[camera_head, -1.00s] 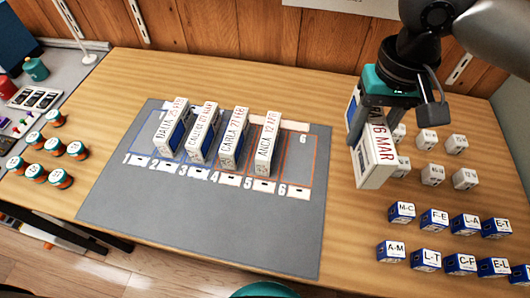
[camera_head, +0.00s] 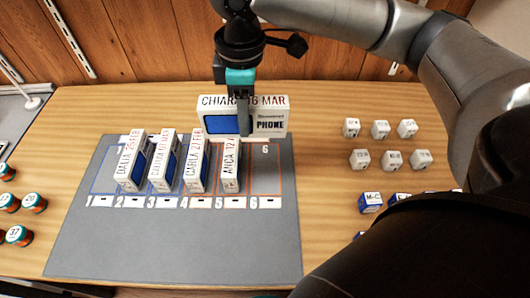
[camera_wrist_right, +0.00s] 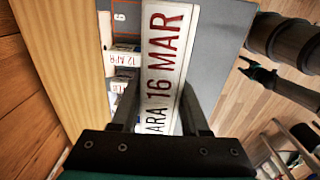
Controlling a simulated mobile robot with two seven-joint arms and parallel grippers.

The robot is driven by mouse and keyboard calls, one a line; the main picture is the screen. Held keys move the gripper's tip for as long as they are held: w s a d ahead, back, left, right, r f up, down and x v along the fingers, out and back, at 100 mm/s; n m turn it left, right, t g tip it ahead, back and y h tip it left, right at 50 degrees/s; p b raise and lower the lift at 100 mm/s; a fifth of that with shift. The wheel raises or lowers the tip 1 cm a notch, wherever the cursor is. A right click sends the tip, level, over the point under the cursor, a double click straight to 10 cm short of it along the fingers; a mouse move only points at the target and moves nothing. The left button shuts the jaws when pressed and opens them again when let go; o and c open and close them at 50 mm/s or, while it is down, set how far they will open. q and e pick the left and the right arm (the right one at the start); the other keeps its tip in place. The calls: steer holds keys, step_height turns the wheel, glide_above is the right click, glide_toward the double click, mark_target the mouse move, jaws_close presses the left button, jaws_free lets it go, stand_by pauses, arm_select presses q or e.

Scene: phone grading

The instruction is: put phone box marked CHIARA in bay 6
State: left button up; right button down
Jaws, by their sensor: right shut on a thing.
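The white phone box marked CHIARA 16 MAR (camera_head: 269,121) is held by my right gripper (camera_head: 243,128), above the back edge of the grey mat, its long side facing the head camera. In the right wrist view the fingers are shut on the box (camera_wrist_right: 166,60). Bay 6 (camera_head: 266,178) at the mat's right end is empty, outlined in orange. Beside it, the ANCA box (camera_head: 230,173) stands in bay 5.
Boxes marked CARLA (camera_head: 195,170), another partly readable (camera_head: 161,170) and DALIA (camera_head: 129,170) stand in bays 4, 3 and 2. Bay 1 is empty. The front of the mat (camera_head: 170,245) is clear. White cubes (camera_head: 380,130) stand at right; my arm hides the lower right.

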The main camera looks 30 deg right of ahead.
steer(key=n, duration=0.1)
steer(key=d+n, duration=0.1)
steer(key=n, duration=0.1)
steer(key=w+n, duration=0.1)
steer(key=n, duration=0.1)
steer(key=shift+d, duration=0.25)
steer(key=w+d+f+n+p, duration=0.15)
steer(key=d+n, duration=0.35)
steer(key=n, duration=0.8)
step_height(320, 180, down, 20)
steer(key=b, duration=0.5)
steer(key=shift+a+b, duration=0.15)
steer(key=shift+b, duration=0.15)
steer(key=shift+r, duration=0.15)
steer(key=shift+c, duration=2)
jaws_free()
steer(key=shift+f, duration=0.2)
